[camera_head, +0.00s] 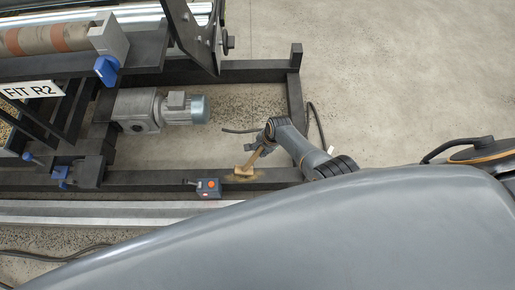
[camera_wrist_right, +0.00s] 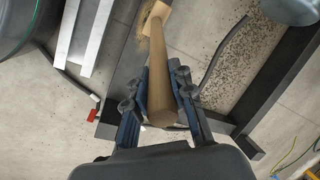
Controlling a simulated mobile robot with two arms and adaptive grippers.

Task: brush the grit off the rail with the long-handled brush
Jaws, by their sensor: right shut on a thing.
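The long-handled brush has a wooden handle (camera_wrist_right: 159,80) and a pale block head (camera_head: 243,171). My right gripper (camera_head: 266,139) is shut on the handle, and the right wrist view shows the handle between its two fingers (camera_wrist_right: 158,92). The brush is tilted, with its head down at the dark rail (camera_head: 140,180). Tan grit (camera_head: 232,177) lies on the rail around the head and also shows in the right wrist view (camera_wrist_right: 142,22). Whether the bristles touch the rail is hidden. My left gripper is not in view.
A grey control box with an orange-red button (camera_head: 208,187) sits on the rail, left of the brush head. A motor (camera_head: 160,109) stands inside the dark frame. A black cable (camera_head: 318,128) lies near my right arm. Dark specks cover the floor inside the frame.

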